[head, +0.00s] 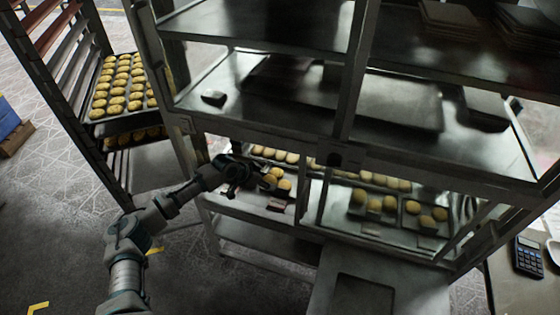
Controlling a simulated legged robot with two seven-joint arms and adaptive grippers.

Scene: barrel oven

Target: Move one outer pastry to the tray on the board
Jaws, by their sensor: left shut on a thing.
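My left gripper (246,182) reaches into the lower left of the metal shelf unit, next to a small group of golden pastries (284,185). It is shut on what seems to be a pastry at the left of this group; the dark fingers hide most of the contact. More small groups of pastries sit on the same shelf to the right, one in the middle (375,204) and one farther right (427,221). I cannot clearly tell which tray lies on the board. My right gripper is out of view.
A row of pastries (385,181) lies behind these groups. Metal uprights and the upper shelf (290,100) close in on the opening. A rack at left holds a full pastry tray (122,88). A calculator (527,257) lies at far right.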

